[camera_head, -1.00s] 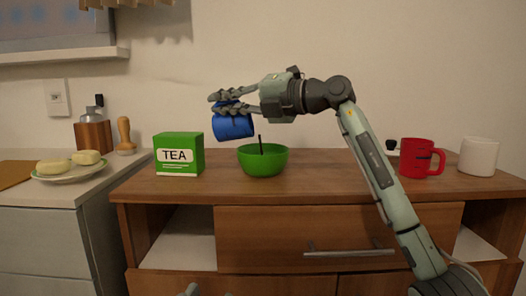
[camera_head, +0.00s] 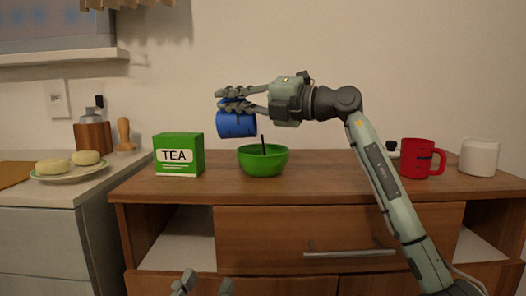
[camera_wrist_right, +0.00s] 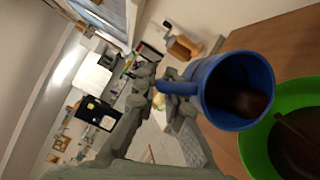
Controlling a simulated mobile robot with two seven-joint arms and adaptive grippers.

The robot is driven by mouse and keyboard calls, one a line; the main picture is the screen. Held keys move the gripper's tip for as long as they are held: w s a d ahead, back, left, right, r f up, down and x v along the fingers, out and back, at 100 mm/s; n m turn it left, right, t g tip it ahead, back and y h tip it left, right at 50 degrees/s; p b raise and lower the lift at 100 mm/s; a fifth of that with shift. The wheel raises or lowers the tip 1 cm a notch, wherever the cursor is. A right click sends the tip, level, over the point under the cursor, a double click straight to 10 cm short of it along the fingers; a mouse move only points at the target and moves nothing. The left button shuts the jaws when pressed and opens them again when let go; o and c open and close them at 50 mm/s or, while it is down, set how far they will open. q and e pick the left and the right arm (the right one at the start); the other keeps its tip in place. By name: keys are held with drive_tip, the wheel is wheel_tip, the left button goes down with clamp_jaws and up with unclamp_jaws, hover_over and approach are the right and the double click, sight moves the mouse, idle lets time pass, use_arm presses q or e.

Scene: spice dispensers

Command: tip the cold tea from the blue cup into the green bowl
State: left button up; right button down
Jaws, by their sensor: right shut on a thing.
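My right gripper (camera_head: 232,98) is shut on the blue cup (camera_head: 237,124), holding it in the air just above and left of the green bowl (camera_head: 262,162). The cup is near upright with a slight tilt. In the right wrist view, the blue cup (camera_wrist_right: 213,104) shows dark tea inside, and the green bowl (camera_wrist_right: 253,143) beside it holds something dark. A dark stick-like utensil (camera_head: 262,146) stands in the bowl. My left gripper (camera_head: 204,287) shows at the bottom edge, fingertips apart, with nothing seen between them.
A green tea box (camera_head: 178,155) stands left of the bowl on the wooden cabinet (camera_head: 330,172). A red mug (camera_head: 415,158) and a white cup (camera_head: 478,157) stand at the right.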

use_arm(q)
drive_tip(key=shift+s+a+r+t+b, duration=0.15)
drive_tip(key=shift+a+r+t+b, duration=0.1)
drive_tip(key=shift+r+t, duration=0.15)
drive_tip(key=shift+s+a+r+t+b, duration=0.1)
drive_tip(key=shift+s+r+t+b, duration=0.15)
drive_tip(key=shift+r, duration=0.2)
use_arm(e)
drive_tip(key=shift+d+r+m+t+y, duration=0.35)
drive_tip(key=shift+d+y, duration=0.25)
drive_tip(key=shift+y, duration=0.1)
